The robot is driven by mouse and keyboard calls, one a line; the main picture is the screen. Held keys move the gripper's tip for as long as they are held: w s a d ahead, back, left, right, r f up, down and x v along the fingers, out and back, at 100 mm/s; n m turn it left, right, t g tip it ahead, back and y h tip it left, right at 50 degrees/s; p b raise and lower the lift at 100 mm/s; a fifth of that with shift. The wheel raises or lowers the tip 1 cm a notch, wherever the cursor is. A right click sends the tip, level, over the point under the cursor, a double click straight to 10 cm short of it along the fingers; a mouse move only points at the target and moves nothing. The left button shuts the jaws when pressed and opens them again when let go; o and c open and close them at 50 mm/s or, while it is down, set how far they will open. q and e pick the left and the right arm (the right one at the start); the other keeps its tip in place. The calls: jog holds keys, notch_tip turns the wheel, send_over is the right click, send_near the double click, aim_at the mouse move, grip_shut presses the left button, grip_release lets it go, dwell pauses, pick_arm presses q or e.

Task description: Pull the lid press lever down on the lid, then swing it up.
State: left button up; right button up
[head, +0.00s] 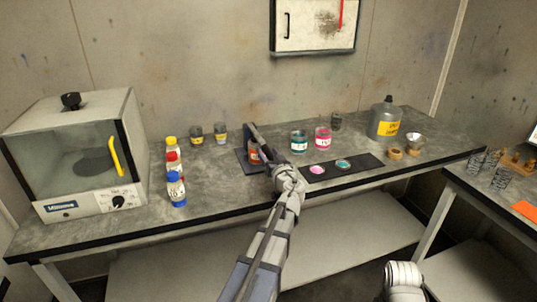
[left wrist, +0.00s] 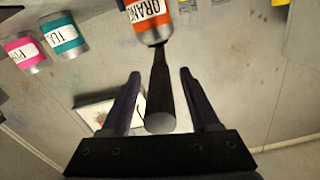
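The lid press (head: 243,157) stands on the bench in the head view, partly hidden by my left arm. A tin with an orange label (head: 254,155) sits in it; the tin also shows at the top of the left wrist view (left wrist: 148,14). My left gripper (head: 267,163) is at the front of the press. In the left wrist view its two fingers are apart, and the dark lever (left wrist: 160,85) with its round grey end lies between them. Gaps show on both sides, so the lever is not gripped. The tin's lid is hidden. My right gripper is out of view.
A dark mat (head: 357,169) with pink and teal discs lies right of the press. Teal (head: 299,142) and pink (head: 322,138) tins stand behind it. Several bottles (head: 176,188) and a glass-fronted oven (head: 82,155) stand left. The bench front between bottles and press is clear.

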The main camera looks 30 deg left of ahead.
pick_arm(q)
grip_shut()
jog(key=shift+d, duration=0.1)
dwell(1.2)
